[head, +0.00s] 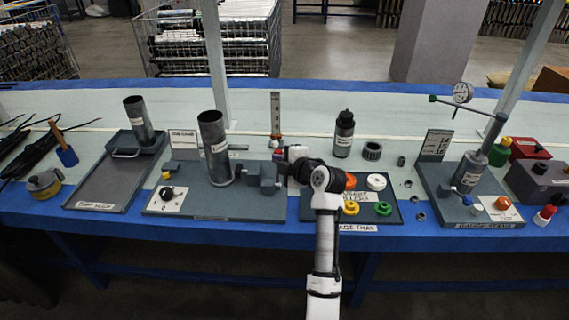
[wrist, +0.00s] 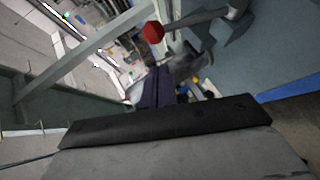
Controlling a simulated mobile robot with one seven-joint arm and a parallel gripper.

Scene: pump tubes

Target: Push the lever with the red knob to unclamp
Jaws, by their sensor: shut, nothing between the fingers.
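The red knob (wrist: 152,32) shows at the top centre of the wrist view, on the end of a grey lever rod (wrist: 195,17) that runs right to a grey clamp part. My gripper (wrist: 155,88) is shut and empty, below the knob in that view, with a visible gap between them. In the head view my gripper (head: 284,163) is beside the grey clamp block (head: 263,174) on the right of the clamp station (head: 220,203). An upright grey tube (head: 214,150) stands on that station. My arm hides part of the block's right side there, and the lever is hard to make out.
Right of my gripper lies a dark tray (head: 390,213) with coloured rings. A black-capped bottle (head: 344,135) and a ruler stand (head: 275,110) are behind. A gauge stand (head: 470,218) is at right; another tray (head: 98,198) with a tube is at left.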

